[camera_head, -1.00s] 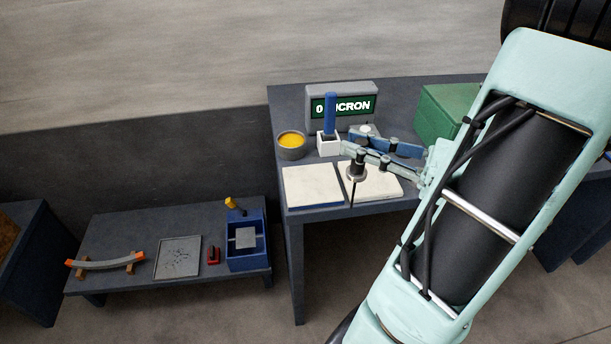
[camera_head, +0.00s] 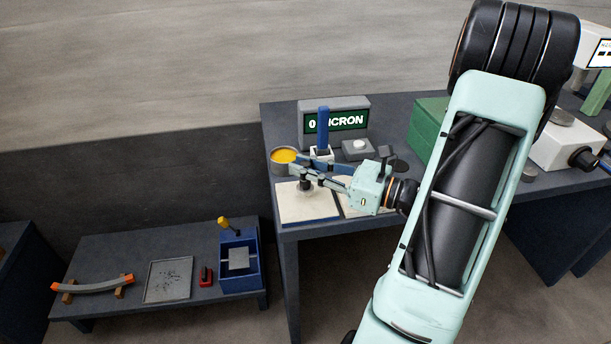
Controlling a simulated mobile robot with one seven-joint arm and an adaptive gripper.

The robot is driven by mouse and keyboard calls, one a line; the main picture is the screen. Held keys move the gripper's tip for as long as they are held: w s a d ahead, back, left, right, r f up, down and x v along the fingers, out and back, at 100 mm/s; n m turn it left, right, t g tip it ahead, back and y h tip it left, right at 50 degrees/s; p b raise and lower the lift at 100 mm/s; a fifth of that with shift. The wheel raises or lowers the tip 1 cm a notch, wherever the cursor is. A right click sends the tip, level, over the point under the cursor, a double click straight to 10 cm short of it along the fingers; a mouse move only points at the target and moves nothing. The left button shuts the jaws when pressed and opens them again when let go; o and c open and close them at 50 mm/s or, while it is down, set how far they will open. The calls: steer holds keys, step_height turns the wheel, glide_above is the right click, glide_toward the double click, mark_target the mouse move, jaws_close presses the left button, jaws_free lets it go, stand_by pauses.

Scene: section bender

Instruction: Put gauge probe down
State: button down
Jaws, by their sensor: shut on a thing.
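The gauge probe (camera_head: 305,185) is a small dark grey cylinder held between the fingers of my gripper (camera_head: 306,175). The probe is over the left white pad (camera_head: 291,212), whose front edge shows below it. I cannot tell whether its tip touches the pad. My gripper is shut on the probe and reaches in from the right, low over the table (camera_head: 318,231). My wrist hides much of the right white pad (camera_head: 352,211). A grey display (camera_head: 337,121), partly covered by a blue post, reads "0 MICRON" behind the gripper.
Close behind the gripper stand a yellow-filled bowl (camera_head: 284,156), the blue post (camera_head: 323,125) and a grey box with a white button (camera_head: 358,148). A green box (camera_head: 428,127) is to the right. A lower bench (camera_head: 195,307) at left holds a curved bar, a tray and a blue bin.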

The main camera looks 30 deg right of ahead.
steer(key=shift+f, duration=1)
steer(key=shift+f, duration=0.25)
steer(key=c, duration=1.8)
jaws_free()
steer(key=shift+r, duration=0.1)
steer(key=shift+r, duration=0.15)
steer(key=v, duration=1.2)
steer(key=shift+s+d, duration=0.1)
